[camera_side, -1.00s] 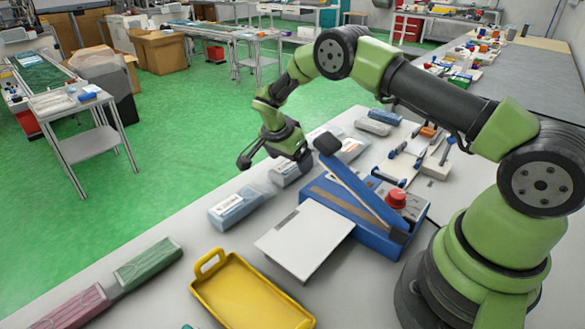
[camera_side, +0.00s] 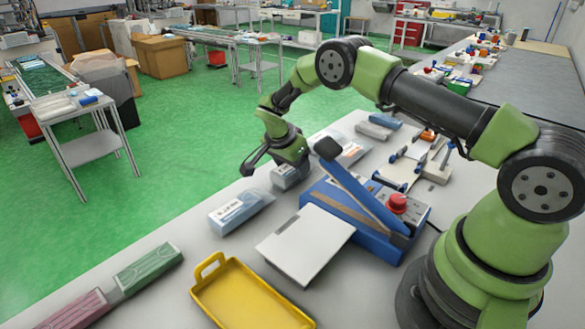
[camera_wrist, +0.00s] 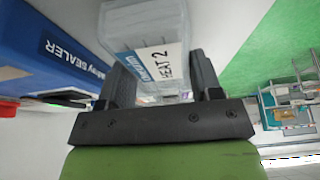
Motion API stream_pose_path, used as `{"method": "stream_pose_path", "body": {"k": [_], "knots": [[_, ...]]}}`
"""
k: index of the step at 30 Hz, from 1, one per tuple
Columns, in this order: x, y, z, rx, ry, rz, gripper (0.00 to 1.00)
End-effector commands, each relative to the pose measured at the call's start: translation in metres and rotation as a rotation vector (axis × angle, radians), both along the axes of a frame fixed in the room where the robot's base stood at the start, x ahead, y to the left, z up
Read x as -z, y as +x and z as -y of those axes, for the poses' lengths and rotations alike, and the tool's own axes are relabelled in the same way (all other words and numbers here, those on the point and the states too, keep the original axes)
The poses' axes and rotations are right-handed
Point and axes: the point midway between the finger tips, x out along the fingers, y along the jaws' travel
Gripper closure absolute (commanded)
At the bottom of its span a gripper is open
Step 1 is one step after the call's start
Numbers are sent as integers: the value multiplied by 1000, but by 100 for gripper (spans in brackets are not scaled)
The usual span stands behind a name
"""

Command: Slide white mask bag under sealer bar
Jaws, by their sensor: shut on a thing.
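The white mask bag (camera_side: 284,178) is a clear packet with pale contents, at the table's far edge behind the sealer. The sealer also shows in the wrist view (camera_wrist: 45,45).
A white plate (camera_side: 305,245) extends in front of the sealer. A light-blue mask bag (camera_side: 238,210) lies left of the held one. A yellow tray (camera_side: 225,265) and green (camera_side: 148,267) and pink (camera_side: 80,310) packs lie nearer. More packs and a fixture (camera_side: 405,165) lie beyond.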

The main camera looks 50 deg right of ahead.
Motion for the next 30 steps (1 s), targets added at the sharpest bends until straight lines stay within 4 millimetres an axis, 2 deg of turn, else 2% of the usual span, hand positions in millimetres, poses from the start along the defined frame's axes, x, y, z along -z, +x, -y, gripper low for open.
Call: {"method": "stream_pose_path", "body": {"k": [9,14,24,30], "knots": [[-65,1,0,1,-2,6,64],[-91,1,0,1,-2,5,64],[-172,1,0,2,-1,9,64],[-205,1,0,1,-2,5,64]]}}
